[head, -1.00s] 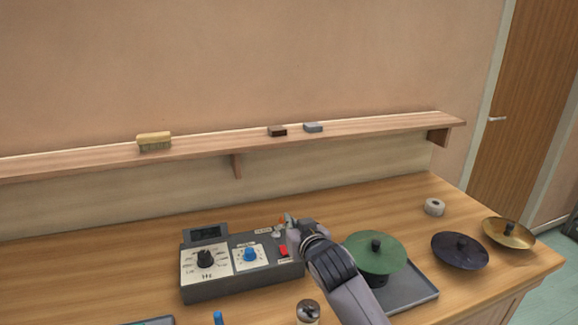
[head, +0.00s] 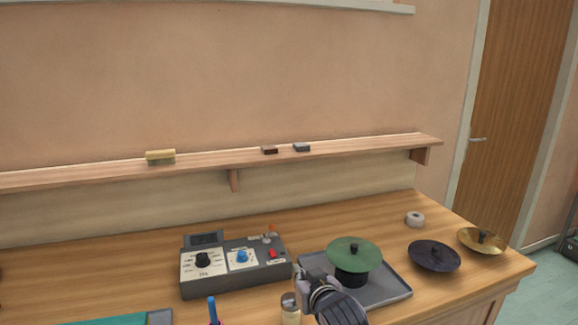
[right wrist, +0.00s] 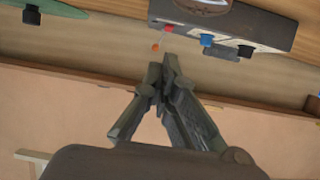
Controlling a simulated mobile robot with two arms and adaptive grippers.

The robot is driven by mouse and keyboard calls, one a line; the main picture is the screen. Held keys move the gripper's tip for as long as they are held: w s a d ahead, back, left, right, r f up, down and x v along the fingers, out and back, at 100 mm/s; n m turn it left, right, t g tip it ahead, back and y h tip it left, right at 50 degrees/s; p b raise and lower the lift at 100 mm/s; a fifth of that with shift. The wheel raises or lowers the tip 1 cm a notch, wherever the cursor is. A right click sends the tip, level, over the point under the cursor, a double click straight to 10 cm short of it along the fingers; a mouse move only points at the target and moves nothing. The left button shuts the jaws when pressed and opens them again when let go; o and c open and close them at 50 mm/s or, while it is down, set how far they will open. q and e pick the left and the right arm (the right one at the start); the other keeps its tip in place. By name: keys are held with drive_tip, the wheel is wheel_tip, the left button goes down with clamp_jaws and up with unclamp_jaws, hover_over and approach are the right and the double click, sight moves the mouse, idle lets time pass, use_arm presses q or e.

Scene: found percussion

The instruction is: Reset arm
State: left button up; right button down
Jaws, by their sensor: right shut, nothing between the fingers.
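My right gripper (head: 299,275) is shut and empty. In the head view it is in front of the right end of the grey control box (head: 236,265), near the left edge of the grey tray (head: 397,290). In the right wrist view its fingertips (right wrist: 162,62) meet, with the control box (right wrist: 260,22) beyond them at the top. The box has a black knob (head: 203,260), a blue knob (head: 242,256), a red switch (head: 273,254) and an orange-tipped lever (head: 270,228). My left gripper is not in view.
A green disc (head: 354,253) sits on a black stand on the tray. A dark disc (head: 434,257), a brass disc (head: 482,241) and a tape roll (head: 415,219) are at the right. A shaker-like jar (head: 290,308) stands in front. A brush (head: 160,157) lies on the wall shelf (head: 340,148).

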drive_tip(key=s+d+f+g+h, duration=0.1)
drive_tip(key=s+d+f+g, duration=0.15)
drive_tip(key=s+f, duration=0.3)
drive_tip(key=s+d+f+m+g, duration=0.1)
drive_tip(key=s+d+f, duration=0.35)
drive_tip(key=s, duration=0.25)
drive_tip(key=s+d+f+g+h, duration=0.1)
drive_tip(key=s+d+f+g, duration=0.15)
drive_tip(key=s+f, duration=0.4)
drive_tip(key=s+d+f+g+h, duration=0.15)
drive_tip(key=s+d, duration=0.25)
drive_tip(key=s, duration=0.7)
drive_tip(key=s+d+f+g, duration=0.2)
drive_tip(key=s+d, duration=0.2)
drive_tip(key=s, duration=0.6)
wheel_tip(320, 180, down, 24)
drive_tip(key=s+g, duration=0.1)
drive_tip(key=g, duration=0.1)
drive_tip(key=s+d+f, duration=0.3)
drive_tip(key=s+f, duration=1.4)
drive_tip(key=shift+s+f+g, duration=0.25)
drive_tip(key=shift+f+g, duration=0.1)
drive_tip(key=shift+d+h, duration=0.1)
drive_tip(key=shift+h, duration=0.15)
